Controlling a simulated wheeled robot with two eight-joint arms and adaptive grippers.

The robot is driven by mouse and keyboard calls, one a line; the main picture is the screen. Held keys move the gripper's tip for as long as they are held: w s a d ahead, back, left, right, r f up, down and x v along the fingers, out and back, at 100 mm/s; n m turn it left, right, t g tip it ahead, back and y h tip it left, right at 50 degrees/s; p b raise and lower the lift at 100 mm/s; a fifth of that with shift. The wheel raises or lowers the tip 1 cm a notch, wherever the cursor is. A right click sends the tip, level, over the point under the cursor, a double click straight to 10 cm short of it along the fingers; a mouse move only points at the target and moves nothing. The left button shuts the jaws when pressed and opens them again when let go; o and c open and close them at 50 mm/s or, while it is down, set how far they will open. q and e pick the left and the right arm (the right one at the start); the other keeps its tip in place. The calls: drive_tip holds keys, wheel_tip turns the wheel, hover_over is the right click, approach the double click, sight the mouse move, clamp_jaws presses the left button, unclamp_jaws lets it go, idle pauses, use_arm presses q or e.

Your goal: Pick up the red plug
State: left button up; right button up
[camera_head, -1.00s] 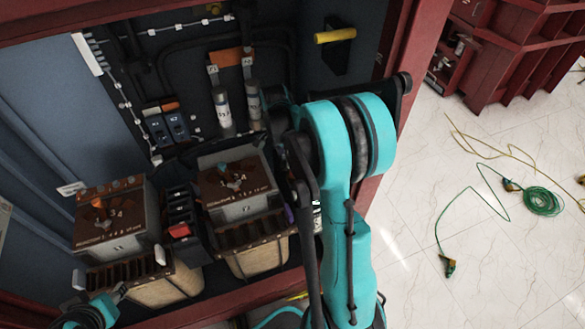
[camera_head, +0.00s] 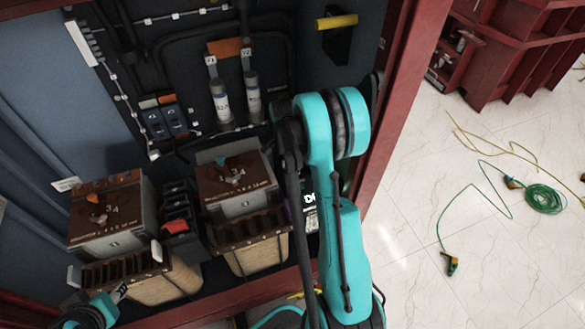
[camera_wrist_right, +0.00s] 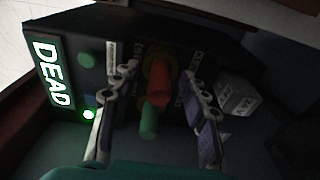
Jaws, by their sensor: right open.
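The red plug (camera_wrist_right: 160,92) stands out from a dark panel in the right wrist view, with a green plug (camera_wrist_right: 149,122) just below it. My right gripper (camera_wrist_right: 155,108) is open, its two fingers on either side of the red plug with gaps visible. In the head view my right arm hides the right gripper and the red plug.
A small white-marked box (camera_wrist_right: 238,95) is at right. Two transformers (camera_head: 110,212) (camera_head: 236,180) stand in the red-framed cabinet. Green cable (camera_head: 545,199) lies on the floor.

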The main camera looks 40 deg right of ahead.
drive_tip(key=shift+c, duration=0.2)
clamp_jaws()
drive_tip(key=shift+r, duration=0.1)
